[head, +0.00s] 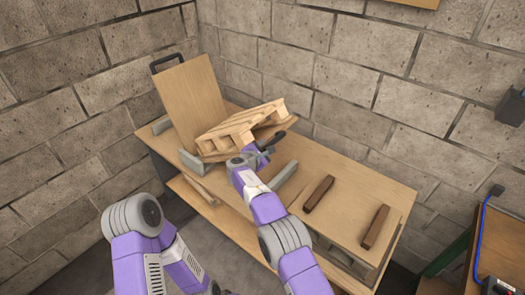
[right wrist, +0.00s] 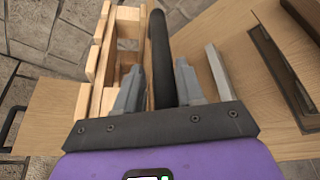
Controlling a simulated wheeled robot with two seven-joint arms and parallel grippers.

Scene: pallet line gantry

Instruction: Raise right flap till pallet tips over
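The pale wooden pallet (head: 240,124) is tilted above the bench, its right side higher, close to a steep raised wooden panel with a black handle (head: 188,100) on its left. In the right wrist view the pallet (right wrist: 108,60) stands just left of my fingers. The right flap is mostly hidden behind the pallet and my right arm. My right gripper (head: 267,146) is at the flap's black handle (right wrist: 160,60). In the right wrist view the handle runs between the two fingers, which appear closed on it. My left arm shows at lower left; its gripper is out of view.
Grey metal blocks stand on the bench, one front left (head: 195,163) and one right of my gripper (head: 285,176). Two dark brown bars (head: 319,193) (head: 376,227) lie on the bench's right part (head: 345,208). Block walls (head: 330,80) close off the back and left.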

